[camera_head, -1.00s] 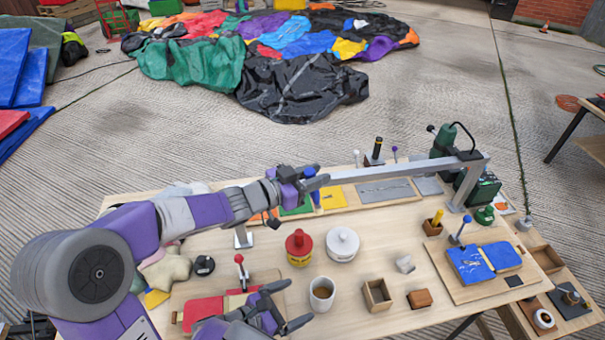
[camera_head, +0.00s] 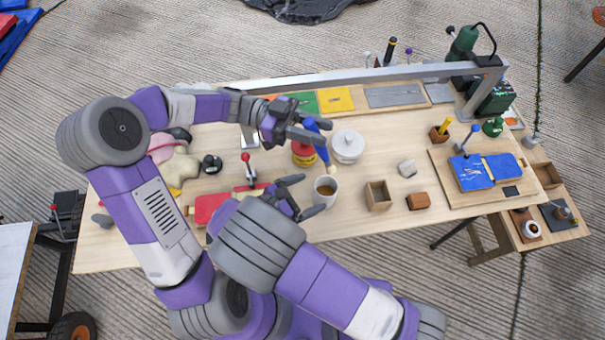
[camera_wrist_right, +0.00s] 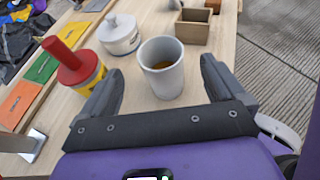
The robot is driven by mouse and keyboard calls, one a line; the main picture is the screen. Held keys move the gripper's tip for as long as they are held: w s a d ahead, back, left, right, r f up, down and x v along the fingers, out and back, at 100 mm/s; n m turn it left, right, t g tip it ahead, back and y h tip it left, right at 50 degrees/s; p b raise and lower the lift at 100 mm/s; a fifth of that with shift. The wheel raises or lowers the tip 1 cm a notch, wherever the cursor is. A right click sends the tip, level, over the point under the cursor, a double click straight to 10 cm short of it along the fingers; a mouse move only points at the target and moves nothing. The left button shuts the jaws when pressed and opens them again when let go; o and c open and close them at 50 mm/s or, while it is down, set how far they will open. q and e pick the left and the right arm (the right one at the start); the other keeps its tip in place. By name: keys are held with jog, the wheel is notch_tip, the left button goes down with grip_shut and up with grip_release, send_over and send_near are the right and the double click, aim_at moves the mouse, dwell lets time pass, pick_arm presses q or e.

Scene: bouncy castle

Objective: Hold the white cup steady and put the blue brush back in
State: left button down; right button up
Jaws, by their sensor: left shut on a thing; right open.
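The white cup (camera_head: 333,184) stands upright on the workbench with brown contents inside. It also shows in the right wrist view (camera_wrist_right: 165,80). My left gripper (camera_head: 319,131) is shut on the blue brush (camera_head: 318,143), holding it above and behind the cup with its pale tip pointing down toward the cup. The brush is outside the cup. My right gripper (camera_head: 303,196) is open just left of the cup. In the right wrist view the cup is ahead of the open fingers (camera_wrist_right: 165,92), roughly centred between them. The brush does not show there.
A red-and-yellow tin (camera_head: 303,158) and a white lidded pot (camera_head: 347,146) stand close behind the cup. A small wooden box (camera_head: 379,196) is to the right. A grey rail (camera_head: 370,75) spans the back.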

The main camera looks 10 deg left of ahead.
aim_at(334, 184)
jog(key=x, duration=0.9)
jog(key=c, duration=1.1)
pick_arm(q)
jog(key=shift+d+f+t+y, duration=0.15)
jog(key=shift+d+t+y, duration=0.15)
jog(key=shift+d+t, duration=0.15)
pick_arm(e)
jog(key=shift+a, duration=0.1)
jog(key=shift+c, duration=0.2)
pick_arm(q)
jog(key=d+n+t, duration=0.1)
jog(key=d+f+t+y, duration=0.1)
jog(key=d+f+n+t+y, duration=0.1)
jog(key=shift+s+d+f+n, duration=0.25)
jog(key=shift+s+d+n, duration=0.05)
jog(key=shift+s, duration=0.1)
jog(key=shift+d+f+t+y, duration=0.1)
jog(key=shift+f+t+y, duration=0.15)
jog(key=shift+y, duration=0.25)
jog(key=shift+d+f+n+t, duration=0.1)
jog(key=shift+f+n+t, duration=0.2)
jog(key=shift+f, duration=1.85)
